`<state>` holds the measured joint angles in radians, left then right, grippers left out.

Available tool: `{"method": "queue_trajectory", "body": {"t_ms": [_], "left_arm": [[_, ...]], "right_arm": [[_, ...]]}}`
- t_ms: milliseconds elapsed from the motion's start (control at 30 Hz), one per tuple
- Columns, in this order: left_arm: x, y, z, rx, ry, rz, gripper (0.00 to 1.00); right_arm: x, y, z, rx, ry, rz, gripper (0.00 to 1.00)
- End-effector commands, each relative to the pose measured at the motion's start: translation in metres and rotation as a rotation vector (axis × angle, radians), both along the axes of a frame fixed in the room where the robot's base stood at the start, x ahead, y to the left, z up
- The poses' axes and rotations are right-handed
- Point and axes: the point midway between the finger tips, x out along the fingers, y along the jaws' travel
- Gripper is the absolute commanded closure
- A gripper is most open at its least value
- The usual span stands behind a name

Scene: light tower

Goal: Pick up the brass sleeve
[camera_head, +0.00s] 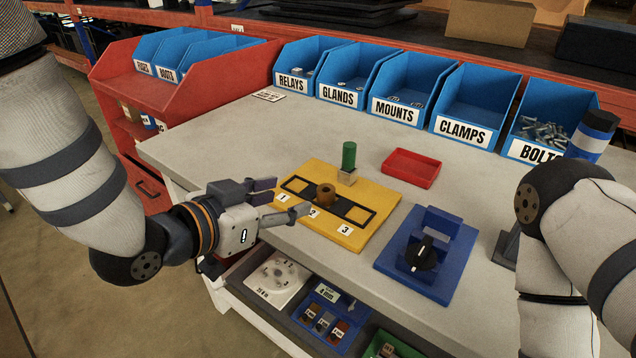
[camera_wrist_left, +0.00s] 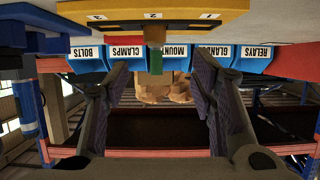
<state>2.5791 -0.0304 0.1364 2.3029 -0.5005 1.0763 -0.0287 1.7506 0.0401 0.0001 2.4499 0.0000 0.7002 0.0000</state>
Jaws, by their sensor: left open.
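The brass sleeve (camera_head: 326,194), a short brown ring with a dark bore, stands upright at the middle place, by label 2, of the yellow board (camera_head: 372,184). My left gripper (camera_head: 288,197) is open at the board's left edge. Its fingers point toward the sleeve, with a small gap between them and it. In the left wrist view, which is upside down, the fingers (camera_wrist_left: 158,76) are spread wide with nothing held. My right gripper is out of view; only the right arm shows.
A green cylinder (camera_head: 348,155) on a beige block (camera_head: 347,177) stands just behind the sleeve. A blue fixture (camera_head: 428,252) with a black knob is to the right. A red tray (camera_head: 411,168) and blue bins (camera_head: 398,88) lie behind. The table's left part is clear.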

Motion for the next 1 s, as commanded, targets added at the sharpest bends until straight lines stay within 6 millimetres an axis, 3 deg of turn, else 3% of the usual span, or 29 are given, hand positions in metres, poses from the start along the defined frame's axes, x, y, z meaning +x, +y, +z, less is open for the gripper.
{"method": "queue_trajectory", "body": {"t_ms": [33,100,533,833,1000], "left_arm": [[0.008,-0.008,-0.013,0.001,0.013,-0.003,0.49],[0.021,-0.016,-0.02,0.002,0.014,-0.003,0.49],[0.072,-0.058,-0.042,0.001,0.01,0.0,0.49],[0.077,-0.062,-0.044,0.001,0.014,0.001,0.49],[0.076,-0.063,-0.045,0.002,0.017,-0.001,0.88]], "right_arm": [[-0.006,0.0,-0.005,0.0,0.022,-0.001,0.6],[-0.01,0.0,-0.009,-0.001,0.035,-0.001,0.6],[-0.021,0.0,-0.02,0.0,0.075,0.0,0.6],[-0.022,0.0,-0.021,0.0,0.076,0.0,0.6],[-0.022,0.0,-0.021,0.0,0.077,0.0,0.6]]}}
